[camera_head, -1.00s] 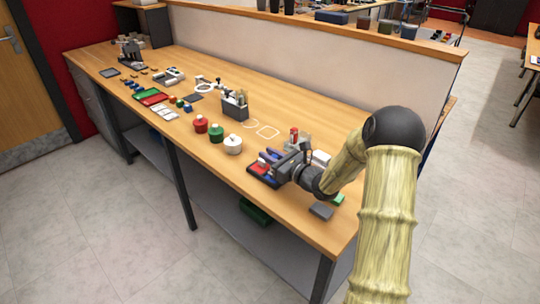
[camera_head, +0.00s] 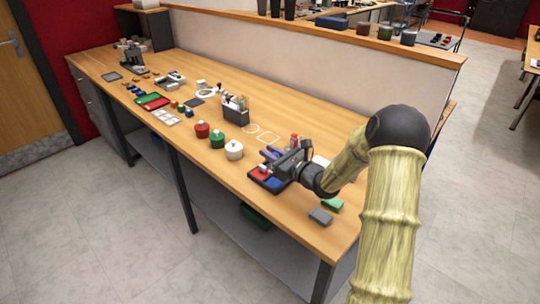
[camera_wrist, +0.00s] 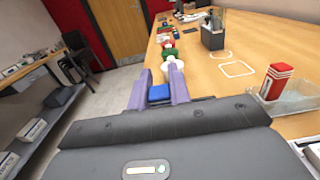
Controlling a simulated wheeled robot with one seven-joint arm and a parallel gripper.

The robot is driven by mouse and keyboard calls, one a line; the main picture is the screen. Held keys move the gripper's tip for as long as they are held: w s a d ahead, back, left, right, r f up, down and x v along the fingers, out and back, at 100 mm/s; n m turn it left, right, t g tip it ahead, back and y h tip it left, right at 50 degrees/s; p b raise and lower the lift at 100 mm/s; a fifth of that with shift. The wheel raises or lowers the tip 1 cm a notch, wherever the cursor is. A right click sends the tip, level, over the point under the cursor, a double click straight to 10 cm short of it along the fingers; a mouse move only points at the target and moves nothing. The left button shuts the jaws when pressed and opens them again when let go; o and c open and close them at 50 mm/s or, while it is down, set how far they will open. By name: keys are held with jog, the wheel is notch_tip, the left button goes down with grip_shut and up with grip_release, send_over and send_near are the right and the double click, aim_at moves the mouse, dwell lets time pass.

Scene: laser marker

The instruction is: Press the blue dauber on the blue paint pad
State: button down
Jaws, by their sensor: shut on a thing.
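My gripper (camera_wrist: 159,90) is closed around a blue block-like thing (camera_wrist: 158,93), which appears to be the blue dauber, between its two purple fingers. In the head view my gripper (camera_head: 269,153) is over the right part of the bench, above and behind a dark tray (camera_head: 256,178). The tray holds a blue pad (camera_head: 276,183), which seems to be the blue paint pad, and a red and white thing (camera_head: 263,168). The held thing is apart from the pad. My fingers largely hide it in the head view.
Red (camera_head: 202,130), green (camera_head: 217,139) and white (camera_head: 234,150) pots stand left of the tray. A red item (camera_wrist: 279,76) stands by a clear box (camera_wrist: 293,97). A grey block (camera_head: 320,216) and a green block (camera_head: 332,204) lie near the front edge.

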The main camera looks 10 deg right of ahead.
jog(key=shift+r+p, duration=0.95)
jog(key=shift+r, duration=0.85)
jog(key=shift+r, duration=0.1)
